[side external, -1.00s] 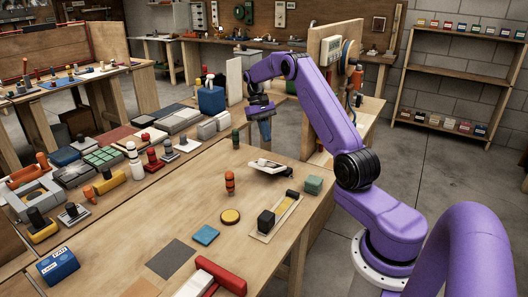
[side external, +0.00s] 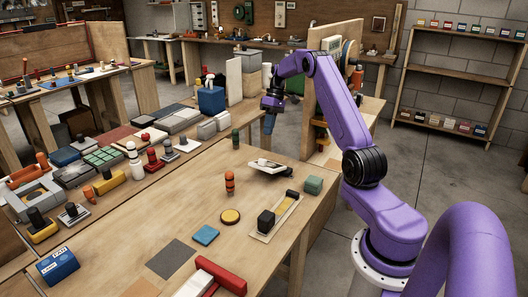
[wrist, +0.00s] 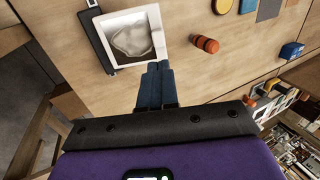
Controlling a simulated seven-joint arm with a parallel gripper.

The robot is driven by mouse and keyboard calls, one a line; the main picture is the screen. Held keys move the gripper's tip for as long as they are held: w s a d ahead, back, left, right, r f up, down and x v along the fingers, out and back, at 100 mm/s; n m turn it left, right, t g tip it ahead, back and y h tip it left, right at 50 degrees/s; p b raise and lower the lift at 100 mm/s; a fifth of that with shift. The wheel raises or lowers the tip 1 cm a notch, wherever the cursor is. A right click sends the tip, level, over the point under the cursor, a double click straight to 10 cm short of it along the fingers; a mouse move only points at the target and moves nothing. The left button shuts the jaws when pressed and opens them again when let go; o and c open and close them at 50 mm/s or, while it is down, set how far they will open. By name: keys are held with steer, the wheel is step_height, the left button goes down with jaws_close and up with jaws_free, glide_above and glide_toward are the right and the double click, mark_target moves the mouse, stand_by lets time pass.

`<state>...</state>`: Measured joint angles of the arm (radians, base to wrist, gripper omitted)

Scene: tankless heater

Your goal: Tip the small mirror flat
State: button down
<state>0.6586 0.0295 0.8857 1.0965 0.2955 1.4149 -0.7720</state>
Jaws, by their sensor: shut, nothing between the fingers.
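The small mirror (side external: 266,166) has a white frame and lies near the far right part of the wooden bench, leaning at a low tilt. In the wrist view the mirror (wrist: 130,38) shows its grey reflecting face, with a dark bar (wrist: 97,38) along its left edge. My gripper (side external: 268,130) points down above the bench's far edge, behind the mirror and apart from it. In the wrist view its blue fingers (wrist: 158,68) are pressed together and empty, below and right of the mirror's frame.

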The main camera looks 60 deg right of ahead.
glide_toward(260, 164)
steer(key=x, duration=0.5)
steer(key=shift+d+f, duration=0.15)
steer(key=shift+d, duration=0.25)
steer(key=shift+a, duration=0.1)
steer(key=shift+a+f+h, duration=1.1)
steer(key=shift+f+h, duration=0.05)
steer(key=shift+h, duration=0.25)
steer(key=shift+a+f, duration=0.55)
steer(key=shift+f, duration=0.3)
